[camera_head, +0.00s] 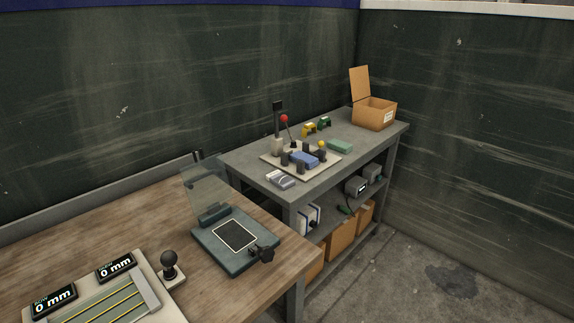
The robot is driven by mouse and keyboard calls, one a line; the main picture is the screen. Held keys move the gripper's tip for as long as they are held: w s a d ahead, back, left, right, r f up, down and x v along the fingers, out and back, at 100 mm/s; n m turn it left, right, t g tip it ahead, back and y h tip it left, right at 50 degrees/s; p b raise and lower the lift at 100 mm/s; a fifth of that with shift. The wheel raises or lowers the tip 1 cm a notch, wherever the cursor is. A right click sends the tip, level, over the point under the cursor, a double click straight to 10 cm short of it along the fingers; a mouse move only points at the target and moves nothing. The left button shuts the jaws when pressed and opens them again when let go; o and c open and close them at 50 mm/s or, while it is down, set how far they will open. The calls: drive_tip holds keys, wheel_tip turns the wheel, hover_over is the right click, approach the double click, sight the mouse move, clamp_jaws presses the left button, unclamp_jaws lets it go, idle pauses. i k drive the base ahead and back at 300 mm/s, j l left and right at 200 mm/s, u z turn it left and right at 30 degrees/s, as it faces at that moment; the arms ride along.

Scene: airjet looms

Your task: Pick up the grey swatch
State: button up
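A small light grey block, which looks like the grey swatch (280,179), lies on the grey bench near its front left edge. It is beside the pale base plate of a fixture (270,159), and it is too small to make out in detail. A blue swatch-like block (305,158) sits in the fixture among dark posts. A green one (340,146) lies to the right of the fixture. My gripper is not in view.
The grey bench (368,137) also holds a red-knobbed lever (284,119), yellow and green small items and an open cardboard box (374,113). A wooden table (130,225) in front carries a device with a raised clear lid (205,185). Floor at right is clear.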

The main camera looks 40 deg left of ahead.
sight(282, 181)
drive_tip(key=i+l+u, duration=0.15)
drive_tip(key=i+u, duration=0.3)
drive_tip(key=i+l+u, duration=0.25)
drive_tip(key=i+u, duration=0.2)
drive_tip(key=i+l+u, duration=0.3)
drive_tip(key=u, duration=0.15)
drive_tip(key=i+l+u, duration=0.25)
drive_tip(key=l+u, duration=0.2)
drive_tip(key=l, duration=0.15)
